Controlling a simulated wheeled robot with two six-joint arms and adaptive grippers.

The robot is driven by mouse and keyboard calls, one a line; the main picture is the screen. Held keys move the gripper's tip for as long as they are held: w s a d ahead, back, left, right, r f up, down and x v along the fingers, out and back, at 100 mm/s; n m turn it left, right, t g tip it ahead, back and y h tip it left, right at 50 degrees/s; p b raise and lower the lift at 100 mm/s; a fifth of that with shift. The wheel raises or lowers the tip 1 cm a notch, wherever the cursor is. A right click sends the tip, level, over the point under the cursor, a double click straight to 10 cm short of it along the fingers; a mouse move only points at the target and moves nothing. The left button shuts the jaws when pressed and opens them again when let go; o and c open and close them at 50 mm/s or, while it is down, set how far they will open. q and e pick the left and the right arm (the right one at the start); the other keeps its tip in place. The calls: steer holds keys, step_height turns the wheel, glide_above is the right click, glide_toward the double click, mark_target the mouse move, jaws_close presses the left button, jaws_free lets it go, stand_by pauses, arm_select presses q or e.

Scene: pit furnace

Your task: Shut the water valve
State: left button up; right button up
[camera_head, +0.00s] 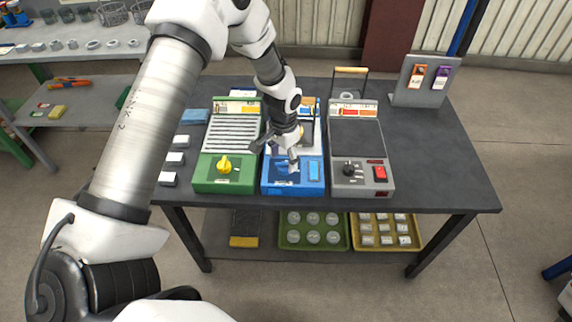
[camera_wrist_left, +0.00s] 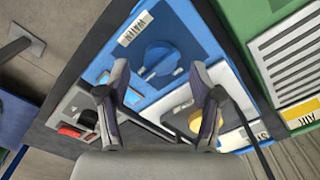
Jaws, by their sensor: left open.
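The blue water unit (camera_head: 308,187) stands on the dark table between a green unit and a grey unit. Its blue round valve knob (camera_wrist_left: 157,57) shows in the wrist view, beside a white label (camera_wrist_left: 136,27) that seems to read WATER. My left gripper (camera_head: 290,160) is over the front of the blue unit and partly hides the knob in the head view. In the wrist view the fingers of my left gripper (camera_wrist_left: 160,75) are apart, with the knob showing between and beyond their tips. Nothing is between them; contact with the knob cannot be told. My right gripper is not in view.
The green unit (camera_head: 207,187) with a yellow knob (camera_head: 224,164) is close on the left. The grey unit (camera_head: 345,188) with a black knob (camera_head: 348,169) and red switch (camera_head: 380,173) is close on the right. The table's right side (camera_head: 435,150) is clear in front of a tag stand (camera_head: 410,97).

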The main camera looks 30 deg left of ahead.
mark_target(286, 164)
arm_select(q)
steer(key=shift+a+f, duration=0.1)
steer(key=shift+f, duration=1.45)
steer(key=c, duration=1.1)
steer(key=shift+r, duration=0.1)
steer(key=n+p, duration=0.3)
steer(key=n, duration=0.1)
steer(key=shift+s+r, duration=0.1)
steer(key=n+p, duration=0.2)
steer(key=n, duration=0.1)
steer(key=n+p, duration=0.1)
steer(key=n, duration=0.1)
steer(key=shift+d+p, duration=0.25)
steer(key=shift+p, duration=0.1)
steer(key=n+p, duration=0.3)
steer(key=n, duration=0.2)
steer(key=shift+d+n, duration=0.1)
steer(key=shift+n, duration=0.3)
steer(key=shift+w+n+p, duration=0.25)
steer(key=shift+n+p, duration=0.9)
steer(key=shift+n, duration=0.35)
